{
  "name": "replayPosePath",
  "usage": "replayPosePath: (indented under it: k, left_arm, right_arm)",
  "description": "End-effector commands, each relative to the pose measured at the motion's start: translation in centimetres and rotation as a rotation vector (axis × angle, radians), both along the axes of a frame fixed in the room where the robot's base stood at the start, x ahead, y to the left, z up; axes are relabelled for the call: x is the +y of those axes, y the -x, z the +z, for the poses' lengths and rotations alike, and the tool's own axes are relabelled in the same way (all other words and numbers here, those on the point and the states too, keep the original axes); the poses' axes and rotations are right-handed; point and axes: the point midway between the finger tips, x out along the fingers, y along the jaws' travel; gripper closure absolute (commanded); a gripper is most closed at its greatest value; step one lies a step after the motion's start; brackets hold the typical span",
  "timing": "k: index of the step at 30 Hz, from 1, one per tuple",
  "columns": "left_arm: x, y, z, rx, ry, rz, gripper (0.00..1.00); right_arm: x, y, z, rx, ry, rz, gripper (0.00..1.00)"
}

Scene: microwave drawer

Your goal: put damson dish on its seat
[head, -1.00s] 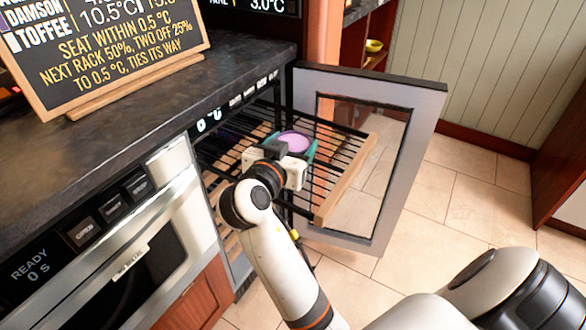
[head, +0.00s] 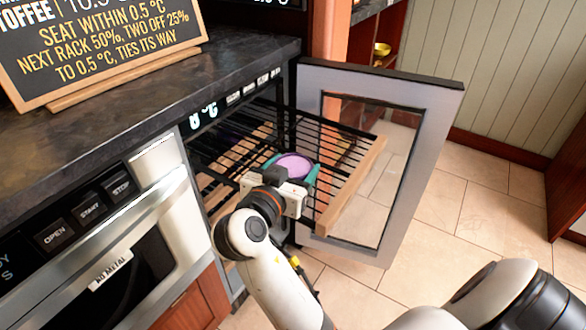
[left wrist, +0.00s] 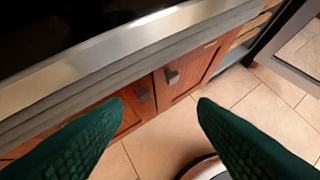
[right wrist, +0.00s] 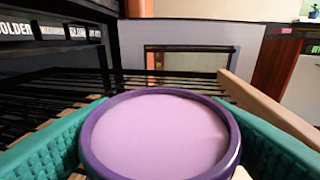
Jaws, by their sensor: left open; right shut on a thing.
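The damson dish (head: 294,165) is a round purple dish with a pale lilac top. In the head view it is over the pulled-out wire rack (head: 345,165) with a wooden front bar. My right gripper (head: 292,172) is shut on the dish, with teal fingers on both sides of it. In the right wrist view the dish (right wrist: 160,132) fills the lower middle between the fingers. I cannot tell whether it touches the rack. My left gripper (left wrist: 160,115) is open and empty, with dark green fingers, above the floor and wooden cabinets.
The open glass-fronted door (head: 405,150) stands to the right of the racks. A lower rack (head: 215,185) lies beneath. A chalkboard (head: 100,45) stands on the dark counter (head: 90,140). A microwave drawer (head: 120,270) is at left. A yellow bowl (head: 382,49) sits on a far shelf.

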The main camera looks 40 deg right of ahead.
Motion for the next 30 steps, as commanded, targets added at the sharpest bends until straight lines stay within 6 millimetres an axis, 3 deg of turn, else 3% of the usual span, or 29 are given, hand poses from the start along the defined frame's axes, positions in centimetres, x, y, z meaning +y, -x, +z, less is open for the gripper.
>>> replayPosePath:
  k: [11,12,15,30]
  left_arm:
    - [-0.15,-0.44,0.23,-0.027,0.005,-0.002,0.47]
    - [-0.16,-0.45,0.28,-0.028,0.005,-0.002,0.47]
    - [-0.16,-0.43,0.26,-0.027,0.005,-0.002,0.47]
    - [-0.02,0.20,-0.04,0.016,-0.001,0.001,0.47]
  right_arm:
    - [-0.02,0.00,-0.10,-0.001,0.001,0.000,0.63]
    - [-0.02,0.00,-0.12,0.001,0.001,0.000,0.26]
    - [-0.02,-0.01,-0.12,0.001,0.001,0.000,0.11]
    - [-0.26,-0.32,0.16,0.001,0.000,0.001,0.11]
